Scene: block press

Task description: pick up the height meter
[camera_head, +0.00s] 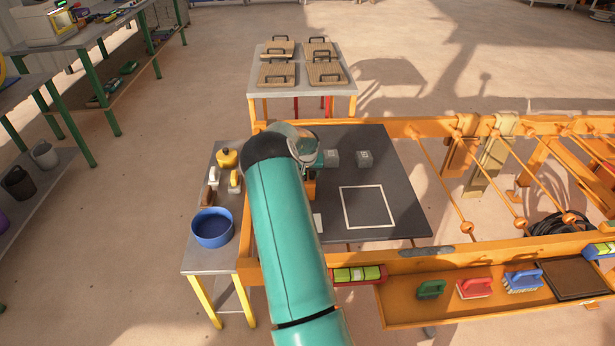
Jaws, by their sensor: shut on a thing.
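My teal arm reaches over the dark table top (405,205), and its end bends down near the left part of that top. My gripper (310,172) is mostly hidden behind the arm. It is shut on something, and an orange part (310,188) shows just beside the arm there. This looks like the height meter, but most of it is hidden. I cannot tell whether it touches the table. Two grey blocks (364,158) (332,158) stand to the right of it.
A white square outline (367,207) marks the dark top. A side table with a blue bowl (211,227) and a yellow pot-like thing (227,158) stands left. Wooden boards with handles (316,74) lie on a rear table. Brushes (474,288) lie on the front orange ledge.

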